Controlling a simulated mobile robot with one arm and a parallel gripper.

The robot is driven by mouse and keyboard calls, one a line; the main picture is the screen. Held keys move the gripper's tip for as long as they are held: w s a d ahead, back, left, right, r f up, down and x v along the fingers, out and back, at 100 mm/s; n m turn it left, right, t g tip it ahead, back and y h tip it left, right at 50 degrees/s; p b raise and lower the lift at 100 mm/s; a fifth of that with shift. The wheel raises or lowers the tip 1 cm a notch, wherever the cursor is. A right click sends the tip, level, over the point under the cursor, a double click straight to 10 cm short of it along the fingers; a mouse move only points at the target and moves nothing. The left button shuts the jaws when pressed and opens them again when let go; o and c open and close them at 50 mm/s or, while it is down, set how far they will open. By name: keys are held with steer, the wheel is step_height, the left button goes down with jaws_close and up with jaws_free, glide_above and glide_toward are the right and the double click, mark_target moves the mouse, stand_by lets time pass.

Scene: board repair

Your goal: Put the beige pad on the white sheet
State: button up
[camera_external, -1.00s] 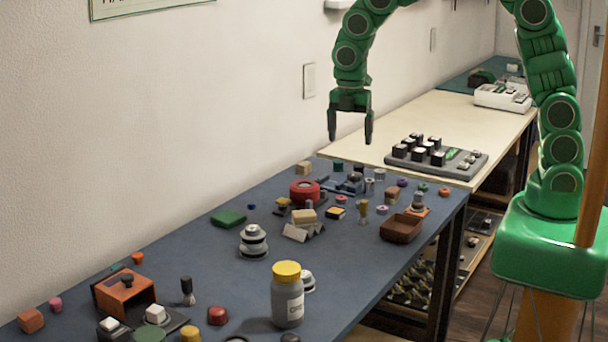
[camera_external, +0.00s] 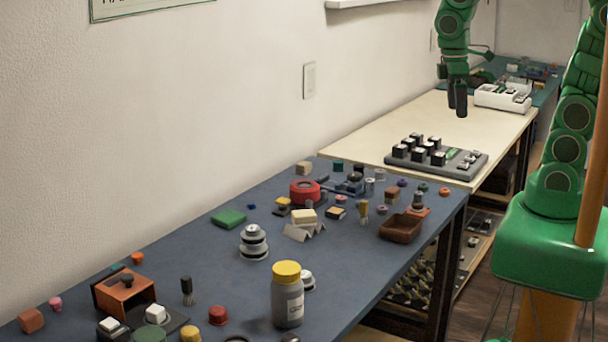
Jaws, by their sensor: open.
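A beige pad (camera_external: 303,215) is on the blue table, in the middle group of parts. A crumpled or folded white sheet (camera_external: 297,233) lies directly under and in front of it. The pad appears to rest on the back part of the sheet; exact contact is too small to tell. My gripper (camera_external: 457,107) is open and empty, pointing down above the cream table, far to the upper right of the pad and sheet.
A red round part (camera_external: 304,191), a green block (camera_external: 229,218), a stacked metal part (camera_external: 253,243) and a brown tray (camera_external: 401,229) surround the sheet. A yellow-capped bottle (camera_external: 287,294) stands in front. A grey keyed board (camera_external: 437,157) sits on the cream table (camera_external: 370,143).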

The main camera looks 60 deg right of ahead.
steer(key=s+d+m, duration=0.2)
steer(key=s+m, duration=0.4)
steer(key=s, duration=0.5)
steer(key=shift+s+d, duration=0.15)
steer(key=shift+d, duration=0.15)
